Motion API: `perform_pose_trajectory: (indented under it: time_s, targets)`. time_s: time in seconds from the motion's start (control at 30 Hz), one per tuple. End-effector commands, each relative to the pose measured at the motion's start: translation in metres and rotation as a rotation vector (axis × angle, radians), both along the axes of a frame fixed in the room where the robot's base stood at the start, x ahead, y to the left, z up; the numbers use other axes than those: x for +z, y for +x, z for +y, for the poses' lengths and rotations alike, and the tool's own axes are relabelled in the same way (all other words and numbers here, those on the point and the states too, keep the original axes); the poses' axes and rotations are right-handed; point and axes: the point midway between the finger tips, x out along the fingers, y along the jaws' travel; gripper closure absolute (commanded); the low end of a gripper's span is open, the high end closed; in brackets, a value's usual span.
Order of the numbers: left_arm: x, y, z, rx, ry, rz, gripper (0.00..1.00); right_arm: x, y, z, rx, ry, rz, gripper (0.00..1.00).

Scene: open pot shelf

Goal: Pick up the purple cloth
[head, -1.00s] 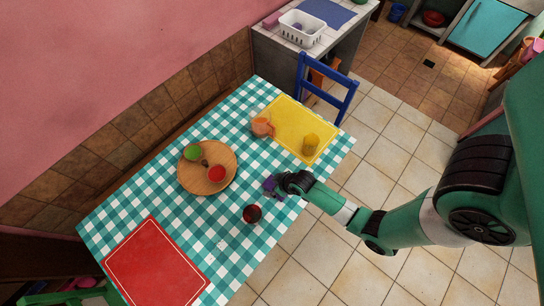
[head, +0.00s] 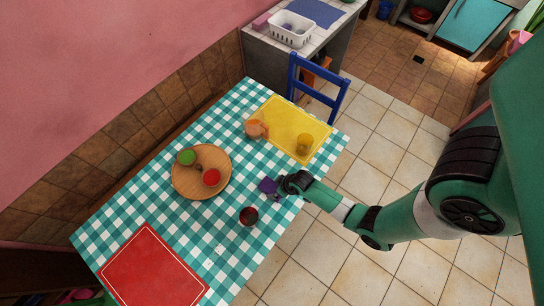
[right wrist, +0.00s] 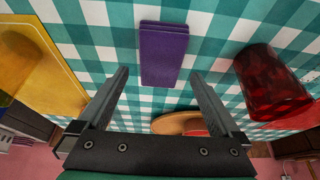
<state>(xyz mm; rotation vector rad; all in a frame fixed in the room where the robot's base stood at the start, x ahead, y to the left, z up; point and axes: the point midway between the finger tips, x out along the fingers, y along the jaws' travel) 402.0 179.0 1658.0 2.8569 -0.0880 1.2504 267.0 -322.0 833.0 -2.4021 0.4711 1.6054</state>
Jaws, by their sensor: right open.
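The purple cloth (head: 268,186) is folded into a small rectangle on the checked tablecloth, near the table's right edge. It also shows in the right wrist view (right wrist: 163,50), with its layered edge at the top. My right gripper (head: 281,186) is at the cloth's right side in the head view. In the right wrist view my right gripper (right wrist: 160,74) is open and empty, its fingers apart on either side of the cloth's near end. I cannot tell its exact height above the table. My left gripper is out of view.
A dark red cup (head: 248,216) stands close by. A round wooden board (head: 190,190) holds a green and a red item. A yellow mat (head: 285,112) carries an orange cup (head: 256,129) and a yellow glass (head: 305,144). A red mat (head: 150,270) lies in front.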

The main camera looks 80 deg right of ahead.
Motion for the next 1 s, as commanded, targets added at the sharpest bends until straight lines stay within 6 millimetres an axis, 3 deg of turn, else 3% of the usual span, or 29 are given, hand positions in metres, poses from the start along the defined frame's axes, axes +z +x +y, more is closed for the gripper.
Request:
perform_pose_trajectory:
  time_s: [0.3, 0.6, 1.0]
  targets:
    - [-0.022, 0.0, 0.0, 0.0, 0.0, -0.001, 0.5, -0.043, 0.016, -0.006, 0.0, 0.0, 0.001, 0.0]
    - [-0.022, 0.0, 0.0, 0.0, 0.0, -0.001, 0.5, -0.046, 0.019, -0.007, 0.0, 0.0, -0.001, 0.0]
    - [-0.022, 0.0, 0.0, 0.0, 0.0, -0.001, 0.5, -0.046, 0.019, -0.007, 0.0, 0.0, 0.0, 0.72]
